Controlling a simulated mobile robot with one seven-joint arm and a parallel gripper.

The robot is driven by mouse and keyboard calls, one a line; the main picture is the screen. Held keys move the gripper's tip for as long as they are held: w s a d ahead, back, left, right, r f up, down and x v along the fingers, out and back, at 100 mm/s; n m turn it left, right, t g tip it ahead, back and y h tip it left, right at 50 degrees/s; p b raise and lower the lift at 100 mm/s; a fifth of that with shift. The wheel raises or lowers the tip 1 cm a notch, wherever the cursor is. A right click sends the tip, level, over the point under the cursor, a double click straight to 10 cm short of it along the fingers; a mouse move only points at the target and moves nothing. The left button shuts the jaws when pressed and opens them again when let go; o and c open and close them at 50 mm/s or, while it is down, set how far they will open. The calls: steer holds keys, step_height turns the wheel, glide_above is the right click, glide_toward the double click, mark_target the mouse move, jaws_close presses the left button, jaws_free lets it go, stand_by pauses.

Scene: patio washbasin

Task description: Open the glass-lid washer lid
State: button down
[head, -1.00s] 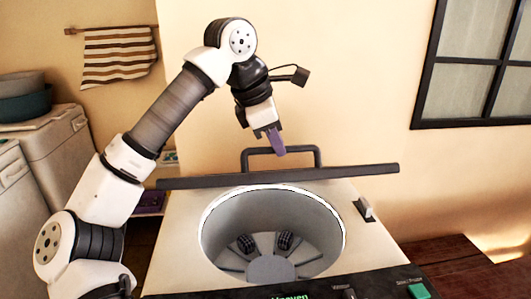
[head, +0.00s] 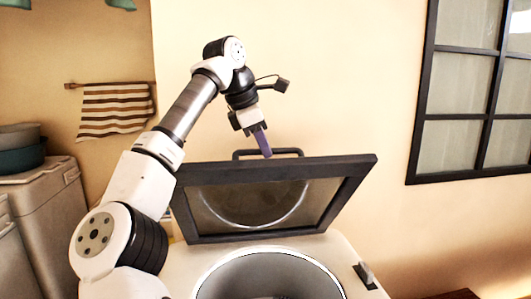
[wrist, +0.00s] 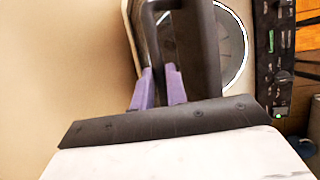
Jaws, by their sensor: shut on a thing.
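The washer's glass lid (head: 188,218) is raised and tilted back above the tub in the head view. Its dark frame and glass underside face me. The dark loop handle (head: 245,153) stands up behind the lid's top edge. My gripper (head: 266,153) reaches down to this handle from above, its purple fingers partly hidden behind the lid edge. In the wrist view the purple fingers (wrist: 158,75) are shut on the dark handle (wrist: 195,50). The white washer body (head: 335,250) and the round open tub (head: 265,275) are below the lid.
A control panel (wrist: 274,60) with knobs shows at the right of the wrist view. A beige wall is close behind the washer. A dark-framed window (head: 470,100) is at right.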

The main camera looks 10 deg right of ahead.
steer(key=shift+w+a+f, duration=0.1)
steer(key=shift+w+a, duration=0.05)
steer(key=shift+w, duration=0.85)
steer(key=c, duration=1.7)
jaws_free()
steer(key=shift+c, duration=0.2)
steer(key=o, duration=0.3)
steer(key=shift+w+f, duration=0.3)
steer(key=shift+w, duration=0.2)
steer(key=shift+o, duration=0.2)
steer(key=shift+s+d+v, duration=0.1)
steer(key=shift+s+v, duration=0.05)
steer(key=shift+v, duration=1.9)
steer(key=shift+s+d+v, duration=0.15)
steer(key=shift+v, duration=1.9)
